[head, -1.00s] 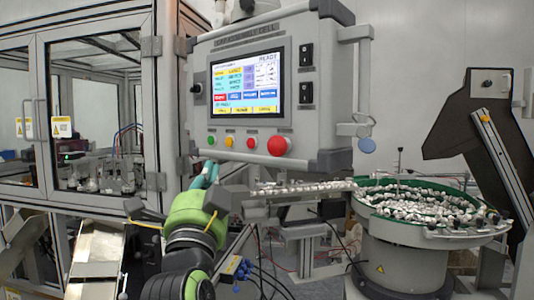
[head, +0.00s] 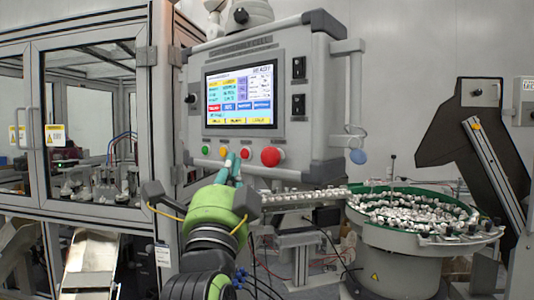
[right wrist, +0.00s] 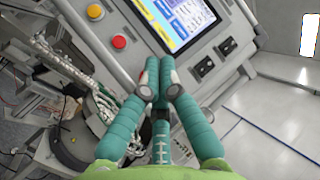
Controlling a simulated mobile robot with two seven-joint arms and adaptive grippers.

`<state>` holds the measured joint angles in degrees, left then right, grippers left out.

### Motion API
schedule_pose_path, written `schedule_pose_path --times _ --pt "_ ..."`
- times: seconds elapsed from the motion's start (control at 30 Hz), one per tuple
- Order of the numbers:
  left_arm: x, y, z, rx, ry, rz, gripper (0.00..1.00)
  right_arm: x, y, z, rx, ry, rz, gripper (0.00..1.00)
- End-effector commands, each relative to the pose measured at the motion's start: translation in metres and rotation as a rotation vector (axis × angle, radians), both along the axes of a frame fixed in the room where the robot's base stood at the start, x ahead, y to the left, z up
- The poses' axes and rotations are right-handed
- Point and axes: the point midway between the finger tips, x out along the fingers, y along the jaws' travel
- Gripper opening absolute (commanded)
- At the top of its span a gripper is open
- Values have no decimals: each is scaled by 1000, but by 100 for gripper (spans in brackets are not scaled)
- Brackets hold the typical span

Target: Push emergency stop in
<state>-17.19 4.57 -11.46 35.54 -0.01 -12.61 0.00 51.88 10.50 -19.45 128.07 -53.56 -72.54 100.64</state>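The emergency stop is the large red mushroom button (head: 270,156) at the right end of the button row on the grey control panel (head: 325,120). My right gripper (head: 232,162) has teal fingers and a green body. In the head view its fingertips point up at the panel's lower edge, left of and slightly below the emergency stop. In the right wrist view the fingertips (right wrist: 160,74) are drawn together with nothing visible held between them. A bit of red behind them may be the emergency stop, mostly hidden; contact cannot be told. My left gripper is not in view.
Green (head: 205,149), yellow (head: 223,151) and small red (head: 242,153) buttons sit left of the emergency stop, below the lit screen (head: 240,97). A feeder bowl (head: 440,237) with small parts stands at right. A glazed enclosure (head: 90,120) stands at left.

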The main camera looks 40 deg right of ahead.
Motion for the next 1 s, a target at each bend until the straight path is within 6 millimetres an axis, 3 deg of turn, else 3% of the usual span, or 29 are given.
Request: schedule_pose_path --times 0.23,0.4,1.0 --pt "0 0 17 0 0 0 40 8 -36 3 -3 3 -5 0" --pt "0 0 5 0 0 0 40 12 -51 -1 0 0 1 0" --pt "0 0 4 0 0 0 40 14 -59 0 -1 0 1 0"
